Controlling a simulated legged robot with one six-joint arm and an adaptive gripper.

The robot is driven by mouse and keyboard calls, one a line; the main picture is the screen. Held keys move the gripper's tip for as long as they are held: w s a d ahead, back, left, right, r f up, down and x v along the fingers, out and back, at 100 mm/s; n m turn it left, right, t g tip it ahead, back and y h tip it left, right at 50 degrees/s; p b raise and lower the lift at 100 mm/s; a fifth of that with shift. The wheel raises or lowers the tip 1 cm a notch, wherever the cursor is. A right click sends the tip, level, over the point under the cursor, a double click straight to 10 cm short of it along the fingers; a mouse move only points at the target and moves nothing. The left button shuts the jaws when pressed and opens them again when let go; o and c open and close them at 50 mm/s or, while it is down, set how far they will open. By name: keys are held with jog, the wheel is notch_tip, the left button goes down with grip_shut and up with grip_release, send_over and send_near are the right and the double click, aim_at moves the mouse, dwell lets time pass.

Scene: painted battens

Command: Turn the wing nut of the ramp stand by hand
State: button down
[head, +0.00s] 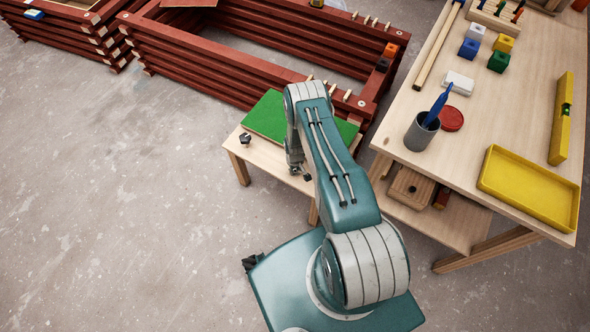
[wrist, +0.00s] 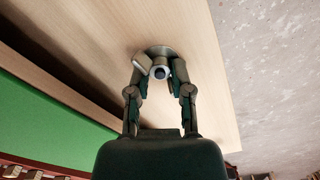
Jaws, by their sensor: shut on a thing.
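The ramp stand is a low, pale wooden stand (head: 270,165) with a green sloping top (head: 268,118), left of the workbench. In the wrist view, the grey metal wing nut (wrist: 160,72) sits over a round metal washer on the pale wood (wrist: 205,60). My gripper (wrist: 158,82) has one finger on each side of the wing nut and is shut on it. The fingertips partly cover its wings. In the head view my arm hides the wing nut and part of the stand, and my gripper (head: 296,168) shows only in part beside the arm.
A dark knob (head: 245,139) stands at the stand's left corner. Red stacked battens (head: 225,62) lie behind. The workbench (head: 490,115) at right holds a grey cup (head: 420,133), a yellow tray (head: 530,188) and a yellow level (head: 560,120). The floor at left is clear.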

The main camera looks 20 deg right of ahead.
aim_at(295, 170)
jog(key=shift+w+r+n, duration=0.1)
jog(key=shift+w+n, duration=0.1)
jog(key=shift+n, duration=0.9)
dwell(0.7)
jog(key=c, duration=0.5)
grip_release()
jog(key=shift+c, duration=0.2)
jog(key=shift+s, duration=0.1)
notch_tip(295, 170, up, 12)
dwell(0.5)
